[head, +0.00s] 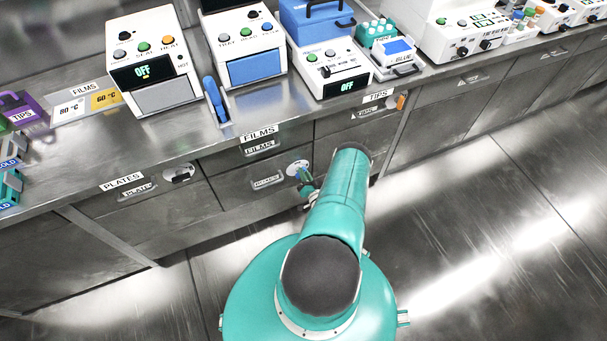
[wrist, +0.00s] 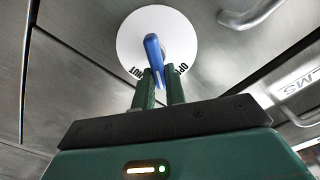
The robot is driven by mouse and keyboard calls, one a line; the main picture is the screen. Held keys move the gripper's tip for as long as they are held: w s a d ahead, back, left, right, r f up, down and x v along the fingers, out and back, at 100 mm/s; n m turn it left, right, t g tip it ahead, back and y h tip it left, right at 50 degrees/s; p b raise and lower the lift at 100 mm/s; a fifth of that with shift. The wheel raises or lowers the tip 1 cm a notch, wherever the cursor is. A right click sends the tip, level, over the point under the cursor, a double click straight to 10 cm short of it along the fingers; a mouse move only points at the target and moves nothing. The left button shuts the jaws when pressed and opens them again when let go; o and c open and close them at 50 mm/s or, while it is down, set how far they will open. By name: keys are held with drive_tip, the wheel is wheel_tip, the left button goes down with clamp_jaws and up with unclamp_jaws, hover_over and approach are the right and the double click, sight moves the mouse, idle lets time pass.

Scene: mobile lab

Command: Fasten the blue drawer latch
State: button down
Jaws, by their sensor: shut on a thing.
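The blue drawer latch (wrist: 152,46) is a small lever on a round white disc (wrist: 127,42), on the steel cabinet front in the wrist view. Dark letters at the disc's lower edge are partly hidden by my fingers. My gripper (wrist: 160,76) has its green fingers shut on the lower end of the lever, which looks nearly upright with a slight tilt. In the head view the white disc (head: 296,166) shows beside the lower films drawer handle (head: 267,181); my arm and gripper (head: 306,182) hide part of that area.
Drawers labelled plates (head: 140,191), films (head: 262,148) and tips (head: 366,113) line the cabinet under the steel counter. Drawer handles stick out near my gripper. White devices (head: 150,60) stand on the counter above. The floor to the right (head: 500,230) is clear.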

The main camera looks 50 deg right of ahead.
drive_tip(key=m, duration=0.3)
drive_tip(key=f+m, duration=0.1)
drive_tip(key=m, duration=0.6)
drive_tip(key=shift+s+d+f+m, duration=0.2)
drive_tip(key=shift+d+f+m, duration=0.05)
drive_tip(key=shift+d+m, duration=0.05)
idle(0.4)
drive_tip(key=c, duration=1.4)
unclamp_jaws()
drive_tip(key=shift+c, duration=0.2)
drive_tip(key=v, duration=1.4)
drive_tip(key=shift+f, duration=0.1)
